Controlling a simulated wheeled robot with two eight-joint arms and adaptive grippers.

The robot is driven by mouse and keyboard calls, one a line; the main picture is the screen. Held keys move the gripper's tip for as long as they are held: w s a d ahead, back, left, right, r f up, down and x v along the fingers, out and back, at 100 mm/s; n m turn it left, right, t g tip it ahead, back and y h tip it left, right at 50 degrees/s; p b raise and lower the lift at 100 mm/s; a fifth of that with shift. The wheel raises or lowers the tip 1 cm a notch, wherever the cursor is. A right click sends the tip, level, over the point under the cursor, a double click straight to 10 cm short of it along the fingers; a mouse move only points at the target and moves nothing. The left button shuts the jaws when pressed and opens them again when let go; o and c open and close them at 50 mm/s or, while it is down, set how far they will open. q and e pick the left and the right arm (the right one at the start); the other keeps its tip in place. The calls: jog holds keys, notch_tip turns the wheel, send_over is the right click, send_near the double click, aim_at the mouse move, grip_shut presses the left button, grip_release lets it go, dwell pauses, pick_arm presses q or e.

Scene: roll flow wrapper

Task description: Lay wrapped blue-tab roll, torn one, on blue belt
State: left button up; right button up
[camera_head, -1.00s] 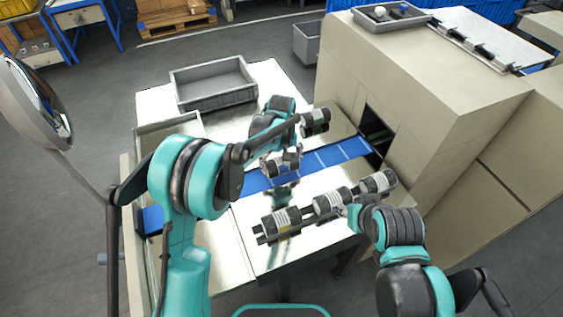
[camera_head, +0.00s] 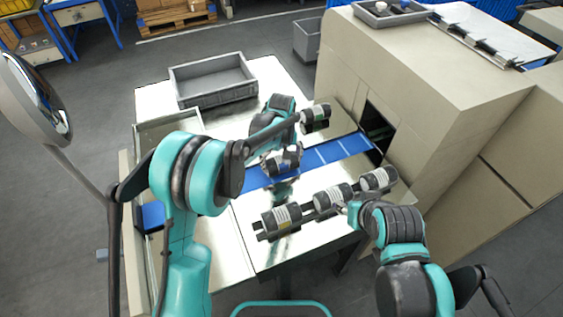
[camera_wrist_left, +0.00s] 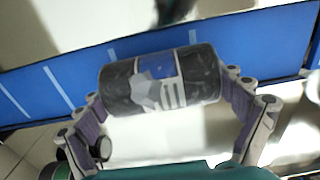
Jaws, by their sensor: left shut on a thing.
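My left gripper (camera_head: 282,160) is shut on a dark roll (camera_wrist_left: 200,76), holding it by its two ends. In the left wrist view, the roll lies level, with a blue tab, a white striped label and a pale grey ragged patch on its clear wrap. The blue belt (camera_head: 331,153) runs beneath and behind the roll; it also shows in the left wrist view (camera_wrist_left: 240,45). I cannot tell whether the roll touches the belt. My right gripper (camera_head: 346,208) is beside the row of rolls; its fingers are too small and covered to read.
Three rolls lie in a row on a dark rack (camera_head: 262,237). Another roll (camera_head: 316,117) sits beyond the belt. An empty grey crate (camera_head: 213,98) stands at the back. The beige machine (camera_head: 440,120) blocks the right side. A round mirror (camera_head: 35,100) stands left.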

pick_arm(q)
jog(key=shift+f, duration=0.2)
jog(key=o, duration=1.3)
jog(key=shift+c, duration=0.2)
jog(key=shift+r, duration=0.15)
notch_tip(320, 180, up, 12)
jog(key=shift+f, duration=0.1)
jog(key=shift+a, duration=0.1)
